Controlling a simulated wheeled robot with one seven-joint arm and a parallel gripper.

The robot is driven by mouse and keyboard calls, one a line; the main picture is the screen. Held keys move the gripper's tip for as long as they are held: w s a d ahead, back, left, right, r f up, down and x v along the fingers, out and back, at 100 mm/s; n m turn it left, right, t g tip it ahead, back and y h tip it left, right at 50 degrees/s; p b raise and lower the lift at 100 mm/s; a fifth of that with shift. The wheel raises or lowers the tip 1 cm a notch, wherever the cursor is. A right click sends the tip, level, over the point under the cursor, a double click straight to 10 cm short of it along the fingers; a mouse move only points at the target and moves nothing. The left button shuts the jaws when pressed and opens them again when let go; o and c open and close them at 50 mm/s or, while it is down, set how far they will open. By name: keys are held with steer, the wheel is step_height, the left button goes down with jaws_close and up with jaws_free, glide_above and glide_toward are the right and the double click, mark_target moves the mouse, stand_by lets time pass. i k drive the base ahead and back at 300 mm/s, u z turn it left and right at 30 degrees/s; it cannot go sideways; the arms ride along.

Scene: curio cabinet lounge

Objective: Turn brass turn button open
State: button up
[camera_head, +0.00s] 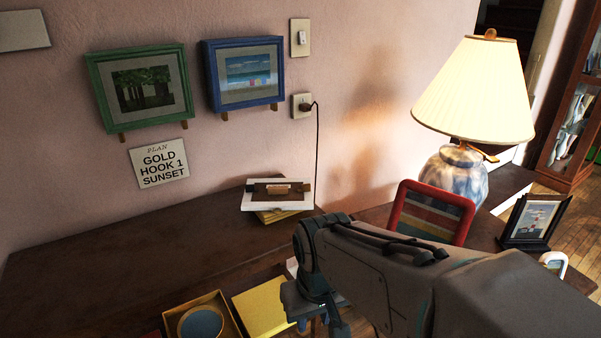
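A white frame (251,208) lies flat on the dark wooden table, with a brown backing facing up. Small brownish and pale fittings (278,188) show across its middle. They are too small for me to tell which is the brass turn button or how it is turned. My gripper (318,318) hangs at the lower middle, nearer than the frame and apart from it. My arm hides much of it, and its fingertips are not clear.
A yellow flat item (272,216) lies under the frame. A lit lamp (455,178), a red frame (404,196) and a black frame (530,222) stand to the right. The table's left part (110,265) is clear.

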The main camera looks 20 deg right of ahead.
mark_target(306, 188)
steer(key=z, duration=0.15)
steer(key=k, duration=0.3)
steer(key=z, duration=0.8)
steer(key=i, duration=0.65)
steer(key=u, duration=0.9)
steer(key=i, duration=0.4)
steer(key=u, duration=0.4)
